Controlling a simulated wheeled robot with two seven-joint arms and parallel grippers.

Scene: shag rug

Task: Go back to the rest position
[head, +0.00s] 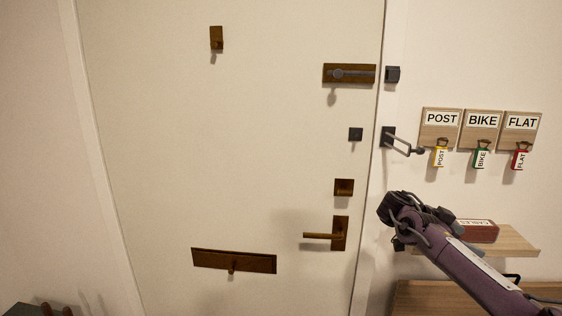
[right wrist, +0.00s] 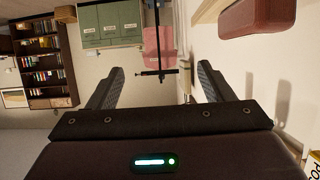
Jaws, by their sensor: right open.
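My right gripper (head: 398,208) is in front of the wall and door frame, just right of the door handle in the head view. Its purple arm comes in from the lower right. In the right wrist view its two dark fingers (right wrist: 160,86) stand wide apart with nothing between them, so it is open and empty. From the head its fingertips are hard to make out. My left gripper shows in neither view.
A white door (head: 200,160) carries a lever handle (head: 322,236), a slide bolt (head: 350,73) and a letter slot (head: 233,261). Three labelled key boards (head: 482,130) hang on the wall. A wooden shelf (head: 515,241) bears a red box (head: 480,231) close beside my right arm.

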